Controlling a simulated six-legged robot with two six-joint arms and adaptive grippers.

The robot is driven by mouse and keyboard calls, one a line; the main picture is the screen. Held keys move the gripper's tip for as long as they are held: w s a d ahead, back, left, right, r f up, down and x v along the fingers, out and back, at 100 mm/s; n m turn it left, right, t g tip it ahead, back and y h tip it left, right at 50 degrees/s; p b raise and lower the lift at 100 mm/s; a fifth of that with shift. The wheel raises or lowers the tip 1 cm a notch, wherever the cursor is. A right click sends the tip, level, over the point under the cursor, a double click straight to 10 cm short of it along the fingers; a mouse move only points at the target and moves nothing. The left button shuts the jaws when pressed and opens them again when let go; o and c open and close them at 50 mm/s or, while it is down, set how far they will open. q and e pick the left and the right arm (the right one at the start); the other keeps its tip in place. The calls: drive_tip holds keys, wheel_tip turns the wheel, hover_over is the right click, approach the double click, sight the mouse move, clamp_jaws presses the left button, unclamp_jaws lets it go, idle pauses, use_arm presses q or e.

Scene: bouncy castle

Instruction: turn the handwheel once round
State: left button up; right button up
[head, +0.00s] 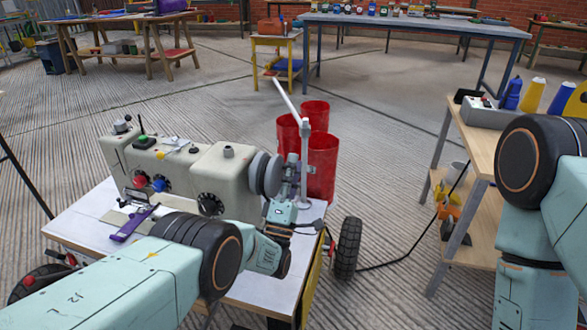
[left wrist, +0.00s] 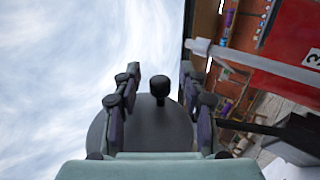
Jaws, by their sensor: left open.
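A cream sewing machine (head: 222,170) stands on a white-topped wheeled table (head: 80,215). Its grey round handwheel (head: 261,172) is on the machine's right end. In the left wrist view the handwheel (left wrist: 100,135) is a dark disc with a short black knob (left wrist: 159,86) standing up from it. My left gripper (head: 279,182) is at the right side of the handwheel. In the left wrist view its open fingers (left wrist: 160,72) stand on either side of the knob, with gaps visible. My right gripper is out of the picture; only my right arm shows.
A pale jointed pole (head: 303,160) stands close beside the left gripper. Red bins (head: 323,165) stand behind it. A purple item (head: 133,224) lies on the table's left. A wooden bench (head: 478,135) with thread cones (head: 533,95) is at right. Open floor lies between.

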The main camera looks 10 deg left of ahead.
use_arm(q)
drive_tip(key=v, duration=0.7)
drive_tip(key=shift+s, duration=0.25)
drive_tip(key=shift+a+f, duration=0.1)
drive_tip(key=shift+f, duration=0.05)
